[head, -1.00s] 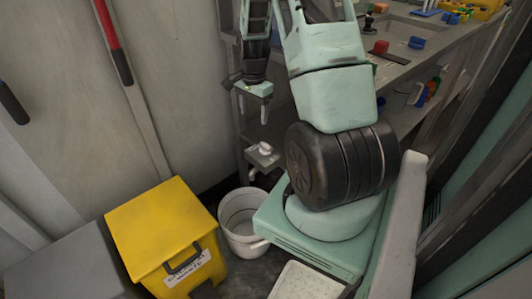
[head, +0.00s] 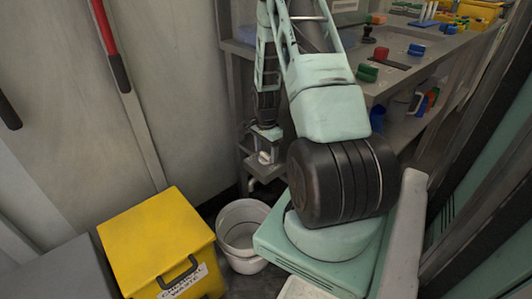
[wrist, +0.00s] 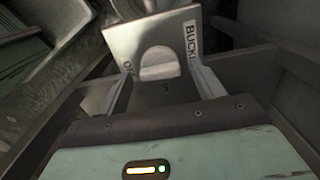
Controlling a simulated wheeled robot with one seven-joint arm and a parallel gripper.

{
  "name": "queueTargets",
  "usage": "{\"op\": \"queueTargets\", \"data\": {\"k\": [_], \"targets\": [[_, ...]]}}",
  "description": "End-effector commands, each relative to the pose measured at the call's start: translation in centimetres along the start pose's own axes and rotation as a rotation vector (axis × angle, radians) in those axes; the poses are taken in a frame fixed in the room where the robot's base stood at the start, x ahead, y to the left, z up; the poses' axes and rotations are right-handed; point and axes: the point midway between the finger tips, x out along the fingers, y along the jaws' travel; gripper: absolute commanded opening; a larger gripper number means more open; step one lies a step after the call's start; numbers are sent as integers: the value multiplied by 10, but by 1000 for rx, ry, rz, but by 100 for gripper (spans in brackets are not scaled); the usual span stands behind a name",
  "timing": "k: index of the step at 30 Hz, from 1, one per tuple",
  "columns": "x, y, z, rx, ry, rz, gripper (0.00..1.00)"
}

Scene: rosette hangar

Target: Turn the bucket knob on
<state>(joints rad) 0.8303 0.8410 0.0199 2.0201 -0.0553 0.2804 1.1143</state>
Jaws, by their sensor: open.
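The bucket knob (wrist: 160,64) is a pale round knob with a raised grip bar, on a grey plate (wrist: 125,40) labelled "BUCK…", the rest of the label being cut off. My gripper (wrist: 162,84) is open, with one finger on each side of the knob in the wrist view. I cannot tell whether the fingers touch it. In the head view my gripper (head: 265,150) is lowered over the knob's plate (head: 262,170), and the knob is mostly hidden between the fingers. The white bucket (head: 240,218) stands on the floor below the plate.
A yellow bin (head: 150,240) stands left of the bucket, with a grey box (head: 65,275) beside it. A workbench (head: 400,75) with coloured knobs and parts runs along the right. A grey wall (head: 170,90) is behind.

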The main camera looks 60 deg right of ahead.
Motion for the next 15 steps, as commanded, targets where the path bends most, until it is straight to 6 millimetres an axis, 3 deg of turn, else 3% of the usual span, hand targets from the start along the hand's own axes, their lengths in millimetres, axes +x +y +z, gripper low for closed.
{"op": "queueTargets", "data": {"k": [9, 14, 15], "targets": [[2, 0, 0, 0, 0, 0, 67], [2, 0, 0, 0, 0, 0, 23], [2, 0, 0, 0, 0, 0, 22]]}}
